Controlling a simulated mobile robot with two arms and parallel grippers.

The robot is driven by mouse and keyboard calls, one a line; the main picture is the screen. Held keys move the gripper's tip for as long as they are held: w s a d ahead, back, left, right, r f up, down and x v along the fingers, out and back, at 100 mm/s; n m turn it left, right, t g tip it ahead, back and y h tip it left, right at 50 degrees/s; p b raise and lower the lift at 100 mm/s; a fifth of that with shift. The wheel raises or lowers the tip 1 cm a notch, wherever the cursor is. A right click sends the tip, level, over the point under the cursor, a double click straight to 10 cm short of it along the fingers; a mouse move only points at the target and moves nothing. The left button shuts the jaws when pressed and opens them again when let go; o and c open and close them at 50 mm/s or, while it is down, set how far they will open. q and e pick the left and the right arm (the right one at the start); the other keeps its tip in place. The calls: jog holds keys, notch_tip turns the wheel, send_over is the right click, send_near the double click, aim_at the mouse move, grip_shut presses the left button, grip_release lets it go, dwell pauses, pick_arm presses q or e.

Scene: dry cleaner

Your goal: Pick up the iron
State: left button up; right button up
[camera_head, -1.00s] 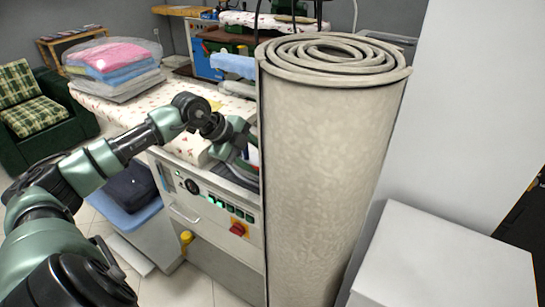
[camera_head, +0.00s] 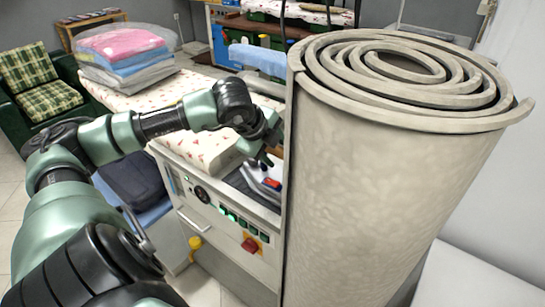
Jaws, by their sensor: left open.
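The iron (camera_head: 268,186), dark grey with red and blue parts, sits on the right part of the ironing station, beside the rolled carpet. Only part of it shows; my left gripper and the carpet's edge cover the rest. My left gripper (camera_head: 262,157) is open, pointing down just above the iron. I cannot tell whether it touches the iron. My right gripper is out of view.
A tall rolled beige carpet (camera_head: 390,190) stands upright close to the right of the iron. The ironing board (camera_head: 150,95) has a floral cover and holds bagged folded laundry (camera_head: 125,55). A control panel (camera_head: 215,205) with buttons fronts the station.

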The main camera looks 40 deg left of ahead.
pick_arm(q)
jog(key=shift+w+f, duration=0.2)
jog(key=shift+f, duration=0.05)
jog(key=shift+d+r, duration=0.1)
jog(key=shift+d, duration=0.05)
jog(key=shift+s+d+r, duration=0.25)
jog(key=shift+s+d, duration=0.05)
jog(key=c, duration=0.8)
grip_shut()
jog(key=shift+a+f, duration=0.1)
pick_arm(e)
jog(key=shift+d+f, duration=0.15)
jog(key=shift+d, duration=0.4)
pick_arm(q)
jog(key=shift+w+a+r, duration=0.15)
jog(key=shift+r, duration=0.15)
